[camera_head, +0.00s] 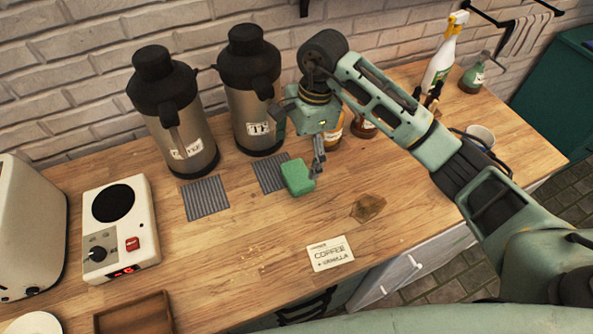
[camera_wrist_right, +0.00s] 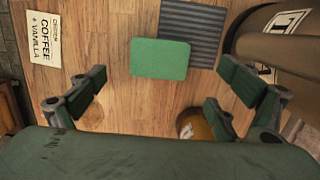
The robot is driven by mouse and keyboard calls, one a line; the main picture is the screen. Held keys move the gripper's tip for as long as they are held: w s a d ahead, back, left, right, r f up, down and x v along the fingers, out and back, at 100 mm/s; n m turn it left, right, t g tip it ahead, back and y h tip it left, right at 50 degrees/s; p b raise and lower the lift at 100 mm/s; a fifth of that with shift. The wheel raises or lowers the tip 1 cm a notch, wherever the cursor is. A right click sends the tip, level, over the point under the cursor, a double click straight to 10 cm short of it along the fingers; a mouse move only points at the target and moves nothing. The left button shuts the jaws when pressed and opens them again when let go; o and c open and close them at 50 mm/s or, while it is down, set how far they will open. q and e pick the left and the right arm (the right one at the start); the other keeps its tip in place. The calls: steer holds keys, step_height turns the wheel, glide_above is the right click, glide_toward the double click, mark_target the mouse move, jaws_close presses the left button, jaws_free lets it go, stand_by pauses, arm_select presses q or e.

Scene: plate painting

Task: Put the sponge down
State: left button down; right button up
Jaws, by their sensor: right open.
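The green sponge (camera_head: 298,178) rests on the wooden counter, partly over a grey ribbed mat (camera_head: 268,176) in front of the TEA dispenser. In the right wrist view the sponge (camera_wrist_right: 160,58) lies flat, overlapping the ribbed mat (camera_wrist_right: 192,23). My right gripper (camera_head: 318,165) is just right of the sponge in the head view. In the wrist view its fingers (camera_wrist_right: 165,95) are spread wide and empty, with the sponge beyond them. I see no contact between the fingers and the sponge. My left gripper is not in view.
Two dispensers (camera_head: 182,120) stand at the back. A brown stain (camera_head: 368,208) and a coffee-vanilla card (camera_head: 330,253) lie in front. Bottles (camera_head: 445,52) and a cup (camera_head: 480,135) are to the right.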

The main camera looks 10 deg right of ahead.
mark_target(297, 173)
steer(key=f+p, duration=0.3)
steer(key=shift+s+a+f, duration=0.25)
steer(key=shift+a+f, duration=0.05)
steer(key=shift+f, duration=0.1)
step_height(297, 173, down, 2)
steer(key=shift+w+a+f, duration=0.1)
steer(key=shift+f, duration=0.15)
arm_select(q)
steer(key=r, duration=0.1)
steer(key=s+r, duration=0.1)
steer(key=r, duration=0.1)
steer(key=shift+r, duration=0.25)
arm_select(e)
steer(key=c, duration=0.8)
steer(key=shift+c, duration=0.2)
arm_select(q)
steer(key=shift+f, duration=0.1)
